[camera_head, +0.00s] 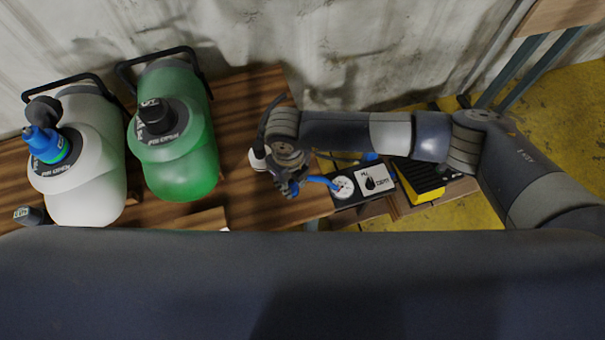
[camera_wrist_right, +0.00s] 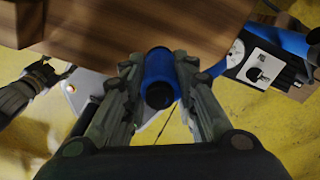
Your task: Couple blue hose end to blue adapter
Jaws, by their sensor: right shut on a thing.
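The blue hose end (camera_wrist_right: 158,70) is a blue sleeve with a dark round opening. My right gripper (camera_head: 288,188) is shut on it, one finger on each side, as the right wrist view shows (camera_wrist_right: 160,92). The blue hose (camera_head: 318,180) runs from there to the pump unit at the right. The blue adapter (camera_head: 48,145) sits on top of the white tank (camera_head: 85,195) at the far left, well apart from the hose end. In the right wrist view, what looks like my left gripper (camera_wrist_right: 45,72) shows at the left edge, small and dark.
A green tank (camera_head: 175,175) with a black cap stands between the white tank and my right gripper. A loose dark cap (camera_head: 28,215) lies at the left. The pump unit (camera_head: 372,184) with a gauge and a yellow-black pedal (camera_head: 420,182) are at the right. A wall stands behind the wooden table (camera_head: 250,110).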

